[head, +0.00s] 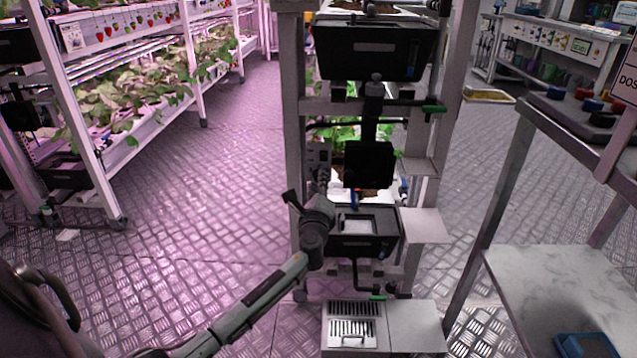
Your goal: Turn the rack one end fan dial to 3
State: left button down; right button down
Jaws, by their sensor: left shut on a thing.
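The end of a grey-framed rack (295,150) stands in the middle of the head view. A small dark control box (318,153) is on its left post. My left arm comes in from the lower left, and my left gripper (323,182) is at the rack end just below this box. Its fingers are shut on a small part there, which appears to be the fan dial. The fingers and wrist hide the dial, so its setting cannot be read. My right gripper is not in view.
A small shelf (425,226) juts out right, and a vented white box (385,335) stands below.

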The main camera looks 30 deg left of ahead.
pick_arm(q)
jog(key=c, duration=1.4)
grip_release()
jog(key=shift+o, duration=0.2)
jog(key=v, duration=1.2)
